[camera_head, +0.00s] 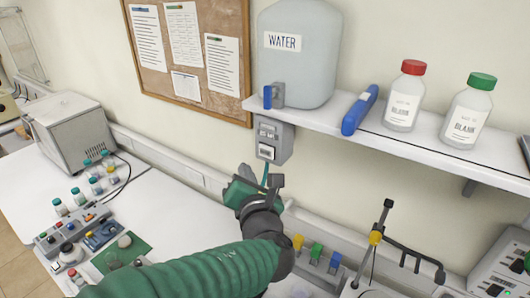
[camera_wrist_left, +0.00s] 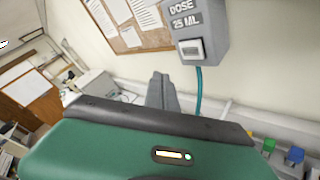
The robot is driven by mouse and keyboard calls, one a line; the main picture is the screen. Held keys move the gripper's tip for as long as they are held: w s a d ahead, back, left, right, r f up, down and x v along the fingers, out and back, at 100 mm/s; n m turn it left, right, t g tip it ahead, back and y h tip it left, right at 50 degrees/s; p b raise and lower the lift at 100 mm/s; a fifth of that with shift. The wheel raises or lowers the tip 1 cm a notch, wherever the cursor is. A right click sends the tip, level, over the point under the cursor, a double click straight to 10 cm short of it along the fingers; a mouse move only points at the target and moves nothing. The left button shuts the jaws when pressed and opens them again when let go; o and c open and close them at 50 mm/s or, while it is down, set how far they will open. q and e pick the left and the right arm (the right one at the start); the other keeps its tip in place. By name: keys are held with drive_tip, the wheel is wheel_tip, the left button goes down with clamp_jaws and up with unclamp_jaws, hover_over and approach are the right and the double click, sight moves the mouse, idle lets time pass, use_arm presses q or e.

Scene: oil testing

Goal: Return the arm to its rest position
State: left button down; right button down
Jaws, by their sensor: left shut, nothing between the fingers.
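My left arm, in a green sleeve, comes in from the bottom left of the head view and reaches toward the wall. My left gripper (camera_head: 246,172) is just below and left of the grey dose unit (camera_head: 272,140) under the shelf. It is shut and empty; its closed grey fingers (camera_wrist_left: 162,92) also show in the left wrist view. The dose unit reads "DOSE 25 ML" in the left wrist view (camera_wrist_left: 197,30), and a teal tube (camera_wrist_left: 198,90) hangs from it. The fingers appear apart from the unit. My right gripper is not in view.
A shelf (camera_head: 425,140) holds a water tank (camera_head: 298,70), a blue object (camera_head: 360,110) and two bottles, red-capped (camera_head: 404,97) and green-capped (camera_head: 467,110). Coloured clips and a black stand (camera_head: 378,235) are at lower right. A grey box (camera_head: 70,130) and control panels (camera_head: 72,228) occupy the left bench.

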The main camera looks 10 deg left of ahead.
use_arm(q)
drive_tip(key=shift+d, duration=0.15)
drive_tip(key=s+a+f+n+g+h+b, duration=0.1)
drive_tip(key=s+a+f+n+g+b, duration=0.2)
drive_tip(key=f+n, duration=0.5)
drive_tip(key=s+a+f+n+g+b, duration=0.25)
drive_tip(key=s+f, duration=0.25)
drive_tip(key=f, duration=0.7)
drive_tip(key=s+a+f+n+g+h+b, duration=0.15)
drive_tip(key=s+f+n+g+b, duration=0.25)
drive_tip(key=f+n, duration=0.45)
drive_tip(key=s+d+f+n+g+h+b, duration=0.1)
drive_tip(key=s+f+n+h+b, duration=0.1)
drive_tip(key=f+n, duration=0.7)
drive_tip(key=s+d+f+n+g+h+b, duration=0.1)
drive_tip(key=s+d+f+n+h+b, duration=0.1)
drive_tip(key=s+f+n+b, duration=0.3)
wheel_tip(320, 180, down, 4)
drive_tip(key=s+n, duration=0.1)
drive_tip(key=n, duration=0.4)
drive_tip(key=shift+d+r+g, duration=0.15)
drive_tip(key=shift+d+g, duration=0.1)
drive_tip(key=shift+g, duration=0.1)
drive_tip(key=shift+h, duration=0.25)
idle(0.7)
